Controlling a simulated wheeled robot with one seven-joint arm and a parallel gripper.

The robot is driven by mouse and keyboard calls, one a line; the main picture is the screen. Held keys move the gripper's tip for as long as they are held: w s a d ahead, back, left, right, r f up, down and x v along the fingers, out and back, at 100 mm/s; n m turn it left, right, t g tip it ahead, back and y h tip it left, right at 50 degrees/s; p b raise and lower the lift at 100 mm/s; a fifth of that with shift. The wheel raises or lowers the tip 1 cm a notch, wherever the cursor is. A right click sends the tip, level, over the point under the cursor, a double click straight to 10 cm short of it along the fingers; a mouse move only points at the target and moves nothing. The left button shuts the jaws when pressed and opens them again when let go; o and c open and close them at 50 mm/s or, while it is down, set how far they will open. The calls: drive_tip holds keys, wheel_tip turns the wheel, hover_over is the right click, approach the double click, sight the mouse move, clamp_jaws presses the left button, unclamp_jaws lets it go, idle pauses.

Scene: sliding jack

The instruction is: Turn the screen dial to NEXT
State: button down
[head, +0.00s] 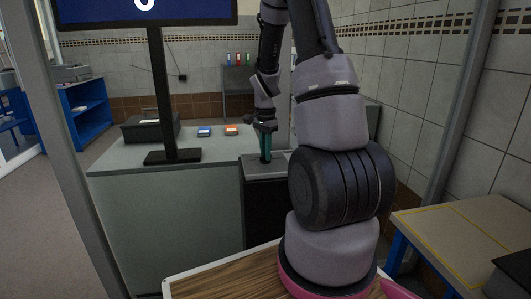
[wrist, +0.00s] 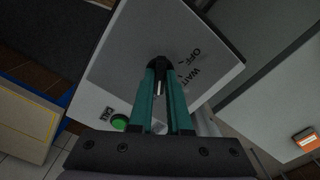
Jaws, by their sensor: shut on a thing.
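The dial (wrist: 161,62) is a small dark knob on a light grey panel (wrist: 125,55) in the wrist view. My gripper (wrist: 161,72) has teal fingers whose tips are closed around it. A short pale mark shows between the fingers, just below the knob in the picture. The labels OFF and WAIT are printed to the right of the knob. I see no NEXT label; the fingers cover part of the panel. In the head view, my gripper (head: 266,146) points down onto the top of a dark pedestal (head: 259,205), and the dial is hidden there.
A green button (wrist: 119,122) sits on the panel, left of the fingers. A screen (head: 110,12) on a black post shows part of a white figure on blue. Its grey counter (head: 140,215) adjoins the pedestal and holds blue (head: 204,131) and orange (head: 232,129) items.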

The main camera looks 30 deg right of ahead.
drive_tip(key=n, duration=0.4)
drive_tip(key=shift+n, duration=1.5)
drive_tip(key=c, duration=0.9)
unclamp_jaws()
drive_tip(key=shift+o, duration=0.2)
wheel_tip(320, 180, up, 11)
